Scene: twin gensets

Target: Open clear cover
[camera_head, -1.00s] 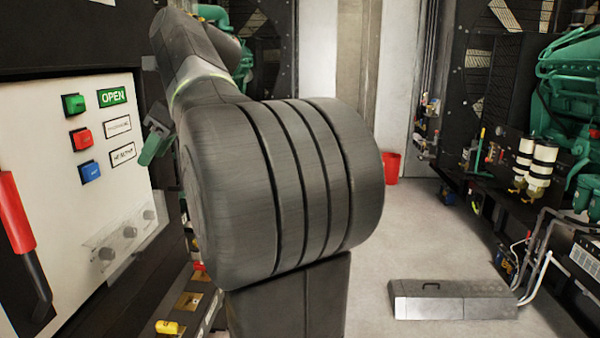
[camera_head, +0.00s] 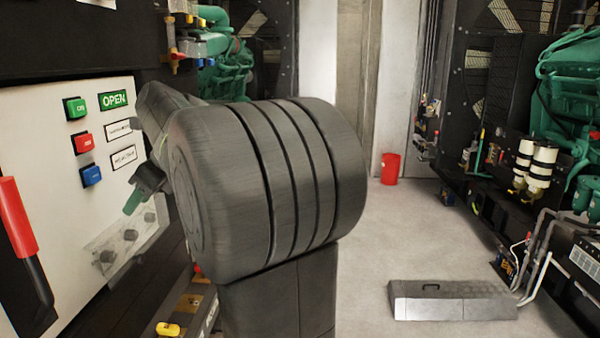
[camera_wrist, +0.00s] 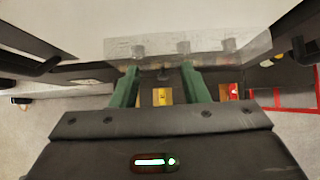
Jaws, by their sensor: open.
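The clear cover (camera_head: 115,243) is a see-through box low on the white control panel (camera_head: 50,120), with three grey knobs behind it. It appears closed over the knobs. In the wrist view the clear cover (camera_wrist: 207,50) spans the top middle, with the knobs in a row. My gripper (camera_wrist: 159,72) has two green fingers, open with a gap between them and nothing held. Its tips are close to the cover's near edge, left of its middle in the wrist view; I cannot tell whether they touch. In the head view my gripper (camera_head: 133,203) is partly hidden by my arm.
Green, red (camera_head: 83,143) and blue buttons sit above the cover beside labels. A red-handled lever (camera_head: 18,217) is at the panel's left. A yellow part (camera_head: 168,328) lies below. Open floor is to the right, with a grey ramp-like box (camera_head: 450,300) and a red bin (camera_head: 390,168).

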